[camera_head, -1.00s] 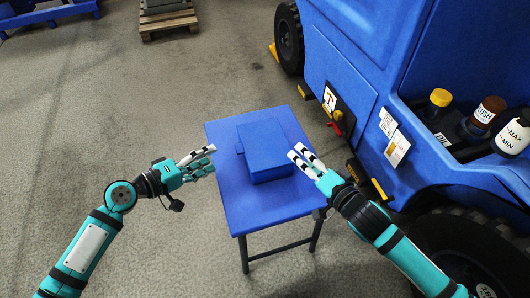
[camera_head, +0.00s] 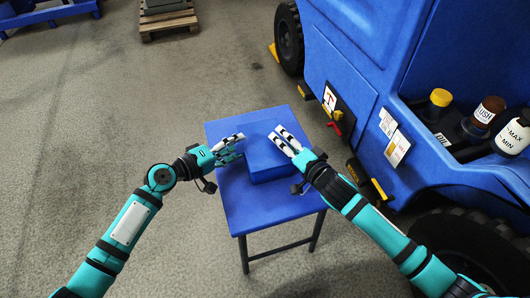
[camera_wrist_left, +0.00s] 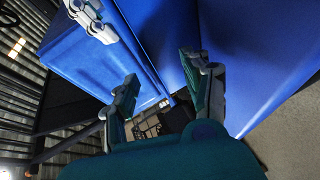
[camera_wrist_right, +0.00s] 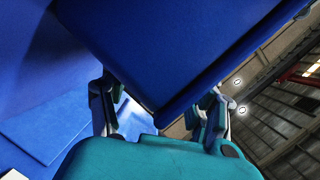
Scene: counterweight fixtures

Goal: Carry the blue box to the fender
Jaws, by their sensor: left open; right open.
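The blue box (camera_head: 268,162) lies on a small blue table (camera_head: 275,205) in the head view. My left gripper (camera_head: 234,146) is open at the box's left side, over the table. My right gripper (camera_head: 283,138) is open over the box's upper right part and hides some of it. Both wrist views show large blue surfaces close to the fingers of my left gripper (camera_wrist_left: 163,88) and my right gripper (camera_wrist_right: 160,105). I cannot tell whether either gripper touches the box. The blue fender (camera_head: 470,182) curves over the vehicle's wheel at the right.
The blue vehicle (camera_head: 365,75) stands close to the table's right. Its open bay holds bottles, including a yellow-capped one (camera_head: 440,98). A black tyre (camera_head: 465,240) is at lower right. A pallet (camera_head: 168,22) lies far back. The floor to the left is clear.

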